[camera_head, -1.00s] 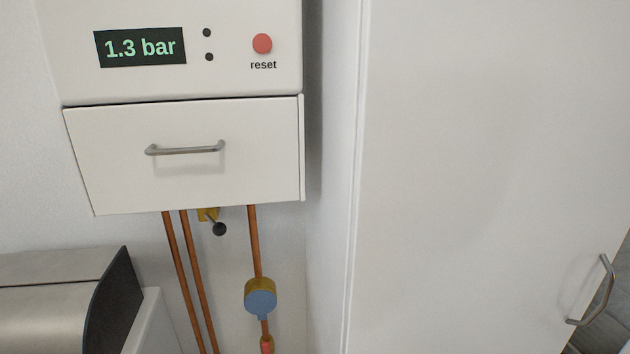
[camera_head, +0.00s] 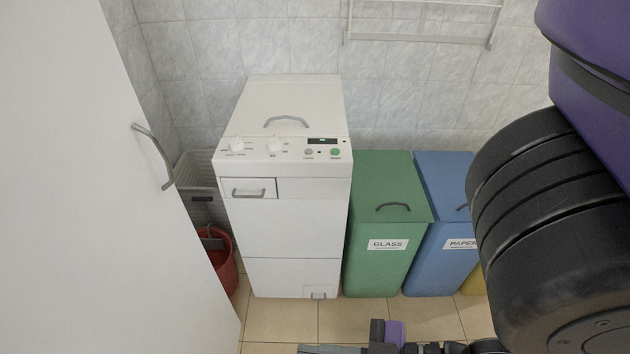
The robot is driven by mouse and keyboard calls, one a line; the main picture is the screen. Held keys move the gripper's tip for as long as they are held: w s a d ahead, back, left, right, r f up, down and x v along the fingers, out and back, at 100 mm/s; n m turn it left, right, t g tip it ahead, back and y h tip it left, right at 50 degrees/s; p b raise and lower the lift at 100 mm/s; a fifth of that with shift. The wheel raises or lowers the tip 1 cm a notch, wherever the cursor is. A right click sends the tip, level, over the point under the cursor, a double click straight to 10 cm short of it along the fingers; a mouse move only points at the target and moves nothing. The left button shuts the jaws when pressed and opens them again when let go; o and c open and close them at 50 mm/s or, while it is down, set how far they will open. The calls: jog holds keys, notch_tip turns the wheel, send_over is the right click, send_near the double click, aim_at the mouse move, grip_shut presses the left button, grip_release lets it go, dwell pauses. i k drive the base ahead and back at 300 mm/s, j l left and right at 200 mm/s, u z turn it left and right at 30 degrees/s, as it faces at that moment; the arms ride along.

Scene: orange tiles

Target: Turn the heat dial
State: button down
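A white top-loading machine (camera_head: 293,222) stands against the tiled wall. Its sloped panel carries two pale round dials, a left dial (camera_head: 237,145) and a right dial (camera_head: 274,146), each with small markings around it. The print is too small to read, so I cannot tell which, if either, is the heat dial. To their right are a dark display (camera_head: 322,141), a grey button and a green button (camera_head: 335,152). Dark and purple parts of my arm show at the bottom edge, well below the panel. My gripper's fingers cannot be made out there.
A green GLASS bin (camera_head: 387,225) and a blue PAPER bin (camera_head: 440,262) stand right of the machine. A red bucket (camera_head: 219,262) and a grey basket (camera_head: 197,185) are on its left. A white door (camera_head: 90,200) fills the left side. Tan floor (camera_head: 283,322) lies in front.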

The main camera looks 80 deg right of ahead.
aim_at(274, 144)
jog(key=z, duration=1.6)
